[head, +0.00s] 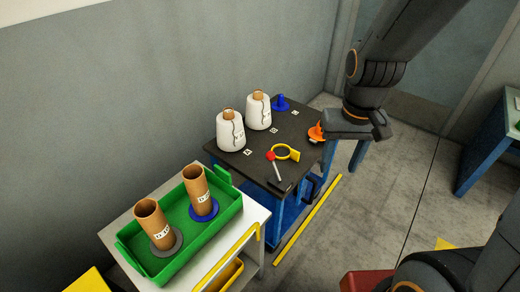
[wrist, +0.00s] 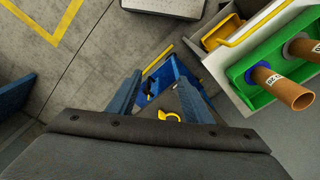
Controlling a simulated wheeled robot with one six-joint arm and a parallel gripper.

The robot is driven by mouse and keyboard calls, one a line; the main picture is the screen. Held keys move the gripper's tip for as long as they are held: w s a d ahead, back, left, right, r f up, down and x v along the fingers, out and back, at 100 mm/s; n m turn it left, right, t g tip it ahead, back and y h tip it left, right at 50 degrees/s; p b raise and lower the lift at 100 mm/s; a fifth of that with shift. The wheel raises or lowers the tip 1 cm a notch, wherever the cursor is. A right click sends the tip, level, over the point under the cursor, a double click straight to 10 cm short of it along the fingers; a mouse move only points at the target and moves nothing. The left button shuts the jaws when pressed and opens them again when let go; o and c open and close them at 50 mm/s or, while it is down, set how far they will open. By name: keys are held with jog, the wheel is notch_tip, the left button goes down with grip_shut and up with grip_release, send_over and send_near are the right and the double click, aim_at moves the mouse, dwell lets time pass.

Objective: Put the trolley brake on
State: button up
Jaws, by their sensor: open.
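The trolley (head: 262,165) has a dark top, blue legs and a blue lower shelf. A lever with a red knob (head: 271,156) and a pale shaft stands near its front edge, tilted; I take it as the brake, but no label shows. A yellow ring (head: 293,154) is beside the knob; it also shows in the wrist view (wrist: 170,115), where I cannot make out the lever. My gripper (head: 343,165) is open and empty, fingers pointing down, to the right of the trolley and apart from the lever. In the wrist view its blue fingers (wrist: 158,80) stand wide apart.
Two white yarn bobbins (head: 231,130), a blue peg (head: 281,103) and an orange piece (head: 315,132) are on the trolley top. A white stand (head: 262,214) with a green tray (head: 217,221) holding two brown tubes is at the left.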

jog(key=w+a+f+p, duration=0.25)
jog(key=w+a, duration=0.55)
jog(key=w, duration=0.5)
jog(key=m, duration=0.1)
send_over(271, 152)
jog(key=shift+g, duration=0.3)
jog(key=f, duration=0.6)
jog(key=shift+s+f, duration=0.15)
jog(key=shift+s, duration=0.15)
jog(key=shift+w+a+f+p, duration=0.1)
jog(key=shift+f+p, duration=0.2)
jog(key=shift+f, duration=0.2)
jog(key=shift+f+p, duration=0.85)
jog(key=shift+f, duration=2.65)
grip_shut()
